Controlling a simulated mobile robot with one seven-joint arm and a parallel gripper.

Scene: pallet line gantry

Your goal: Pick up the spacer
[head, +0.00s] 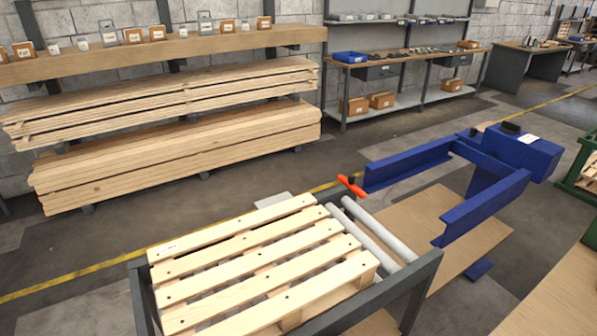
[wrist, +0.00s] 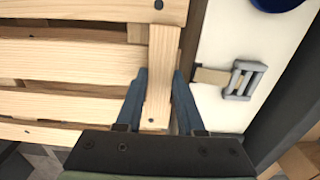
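In the wrist view a narrow pale wooden piece (wrist: 159,60) runs up and down between the two blue fingers of my gripper (wrist: 160,78), beside the ends of pallet boards. A dark dot marks its lower end. The fingers stand apart on either side of it; contact is not clear. A grey slotted part (wrist: 243,80) with a tan strip lies on a white surface to the right of the fingers. I cannot tell which of these, if either, is the spacer. My gripper does not show in the head view.
A slatted pallet (head: 262,268) rests in a dark frame, with grey rollers (head: 372,235) at its right. A blue forked lifter (head: 487,200) stands beyond. Timber stacks (head: 180,150) and a shelf of small boxes line the wall. Open floor lies between the timber and pallet.

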